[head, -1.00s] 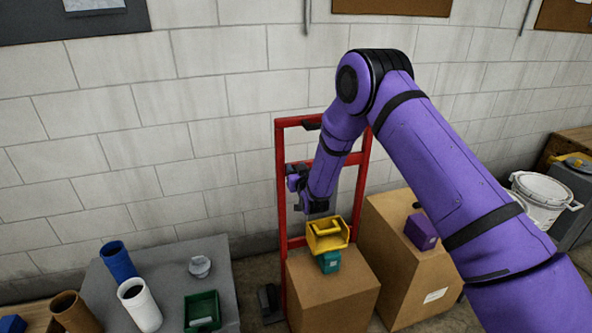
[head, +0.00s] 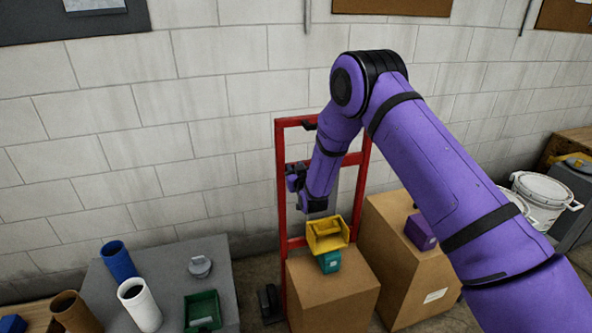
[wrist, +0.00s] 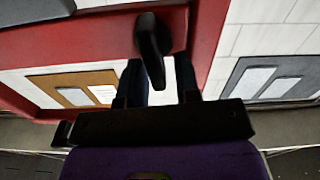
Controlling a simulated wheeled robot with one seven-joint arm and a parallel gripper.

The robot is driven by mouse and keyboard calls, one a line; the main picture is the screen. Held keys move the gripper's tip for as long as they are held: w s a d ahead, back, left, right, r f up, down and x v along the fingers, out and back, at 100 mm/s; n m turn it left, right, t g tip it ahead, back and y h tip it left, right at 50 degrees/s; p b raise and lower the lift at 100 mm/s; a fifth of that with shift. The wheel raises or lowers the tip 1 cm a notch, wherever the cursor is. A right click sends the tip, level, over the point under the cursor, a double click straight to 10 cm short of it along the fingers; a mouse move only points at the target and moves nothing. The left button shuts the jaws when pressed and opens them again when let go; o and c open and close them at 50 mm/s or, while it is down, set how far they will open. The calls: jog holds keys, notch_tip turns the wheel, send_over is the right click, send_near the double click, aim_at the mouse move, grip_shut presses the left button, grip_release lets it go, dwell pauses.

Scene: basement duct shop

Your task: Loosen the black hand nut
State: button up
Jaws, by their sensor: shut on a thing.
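The black hand nut (wrist: 152,48) shows in the wrist view as a dark, elongated, rounded knob against a red bar of the upright frame (wrist: 95,40). My gripper (wrist: 158,78) is shut on it, with one dark finger on either side and the knob between them. In the head view my gripper (head: 295,178) is at the left post of the red hand-truck frame (head: 281,145), near its crossbar. The nut cannot be made out there, as my wrist and gripper are in front of it.
Cardboard boxes (head: 335,292) stand below my gripper, with a yellow bin (head: 327,236) and a teal block (head: 329,262) on the near one. A purple block (head: 421,231) is on the other box. A grey table (head: 165,262) with tubes (head: 139,305) is at left. A block wall is behind.

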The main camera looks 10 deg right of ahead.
jog(key=n, duration=0.1)
jog(key=a+n, duration=0.1)
jog(key=n, duration=0.1)
jog(key=shift+s+f+n, duration=0.15)
jog(key=shift+n, duration=0.15)
jog(key=n, duration=0.4)
jog(key=shift+a+f+n, duration=0.3)
jog(key=shift+a, duration=0.05)
jog(key=shift+s+a+f+n, duration=0.1)
jog(key=shift+f+n, duration=0.2)
jog(key=shift+n, duration=1.15)
jog(key=shift+w+a+f+n, duration=0.1)
jog(key=shift+f+n, duration=0.2)
jog(key=shift+n, duration=1.1)
jog(key=shift+s+f+n, duration=0.1)
jog(key=shift+f+n, duration=0.2)
jog(key=shift+n, duration=1.15)
jog(key=o, duration=0.6)
